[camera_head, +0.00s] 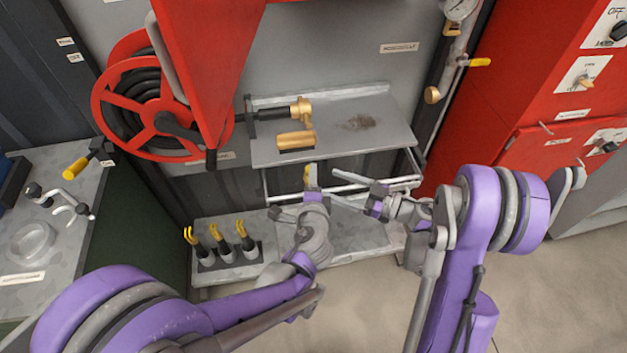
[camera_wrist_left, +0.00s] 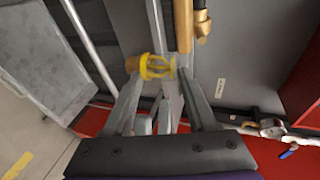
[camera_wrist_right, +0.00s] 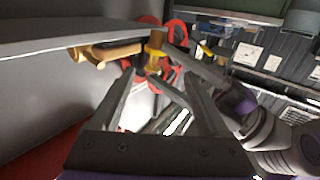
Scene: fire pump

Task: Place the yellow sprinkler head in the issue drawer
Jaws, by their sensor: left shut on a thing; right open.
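The yellow sprinkler head (camera_head: 312,176) is held upright at the tips of my left gripper (camera_head: 313,190), just below the grey shelf's front edge. In the left wrist view its yellow cage and brass end (camera_wrist_left: 156,67) sit between the fingertips; it also shows in the right wrist view (camera_wrist_right: 158,52). A drawer-like frame with pale rails (camera_head: 270,184) stands out under the shelf, and I take it for the issue drawer. Its inside is mostly hidden by my grippers. My right gripper (camera_head: 342,187) is open and empty beside the left one, close to the front rail.
Brass fittings (camera_head: 296,140) lie on the grey shelf (camera_head: 350,115) above. A red hose reel (camera_head: 140,110) is at the left. Several yellow-topped black pieces (camera_head: 222,246) stand on the lower ledge. A red cabinet (camera_head: 540,90) is at the right. The front floor is clear.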

